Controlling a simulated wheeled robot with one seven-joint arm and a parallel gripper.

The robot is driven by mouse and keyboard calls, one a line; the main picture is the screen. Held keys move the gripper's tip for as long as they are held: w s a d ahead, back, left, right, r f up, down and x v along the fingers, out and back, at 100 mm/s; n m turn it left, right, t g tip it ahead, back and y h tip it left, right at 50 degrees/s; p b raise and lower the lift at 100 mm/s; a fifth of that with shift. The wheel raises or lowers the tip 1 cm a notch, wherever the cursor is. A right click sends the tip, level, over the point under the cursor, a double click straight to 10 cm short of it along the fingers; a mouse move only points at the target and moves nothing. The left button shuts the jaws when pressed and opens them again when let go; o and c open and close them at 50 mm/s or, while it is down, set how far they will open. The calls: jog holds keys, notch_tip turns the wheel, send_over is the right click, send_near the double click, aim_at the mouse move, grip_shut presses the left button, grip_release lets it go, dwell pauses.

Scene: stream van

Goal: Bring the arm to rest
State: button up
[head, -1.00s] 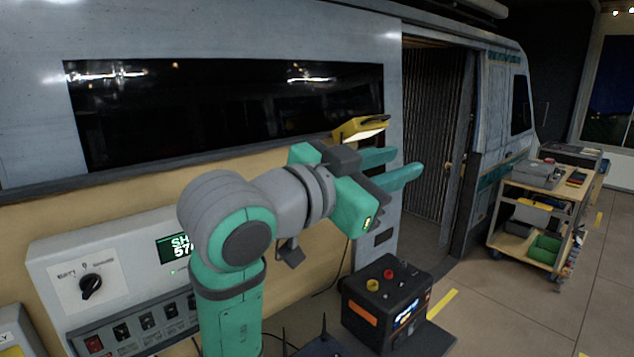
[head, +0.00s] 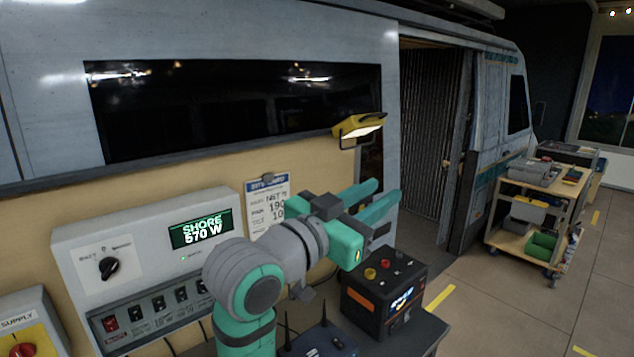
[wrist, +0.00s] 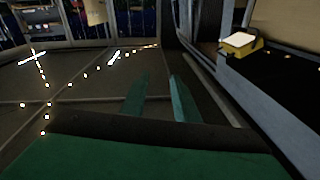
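My arm (head: 243,278) is green and grey and reaches across in front of the van's side, bent at the elbow. My gripper (head: 386,190) is at its end, pointing right towards the van's open doorway. Its two green fingers stand apart with nothing between them. The wrist view also shows the gripper (wrist: 160,80) with both fingers spread over bare floor. The gripper is in the air and appears to touch nothing.
A yellow lamp (head: 358,128) juts from the van wall above my gripper. A black box with knobs (head: 383,290) stands below it. The shore power panel (head: 150,262) and a card (head: 267,207) are at left. A cart (head: 540,215) stands right; floor between is clear.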

jog(key=w+a+f+n+t+y, duration=0.2)
jog(key=f+n+y, duration=0.15)
jog(key=f, duration=0.75)
jog(key=w+a+f+n+t+y, duration=0.15)
jog(key=f+n, duration=0.35)
jog(key=f, duration=0.7)
jog(key=s+a+f+n+y, duration=0.2)
jog(key=s+f+y, duration=0.15)
jog(key=f, duration=0.65)
jog(key=s+a+f+n+y, duration=0.2)
jog(key=s+f, duration=0.3)
jog(key=f, duration=0.4)
jog(key=s+a+f+n+y, duration=0.1)
jog(key=s+f+y, duration=0.1)
jog(key=s+f, duration=0.5)
jog(key=s+a+f+y, duration=0.1)
jog(key=s+f, duration=0.3)
jog(key=s, duration=0.6)
jog(key=s+m+g, duration=0.1)
jog(key=s+m, duration=0.1)
jog(key=s, duration=1.6)
jog(key=shift+s+f+m, duration=0.25)
jog(key=shift+f+m, duration=0.1)
jog(key=shift+f, duration=0.05)
jog(key=shift+g, duration=0.25)
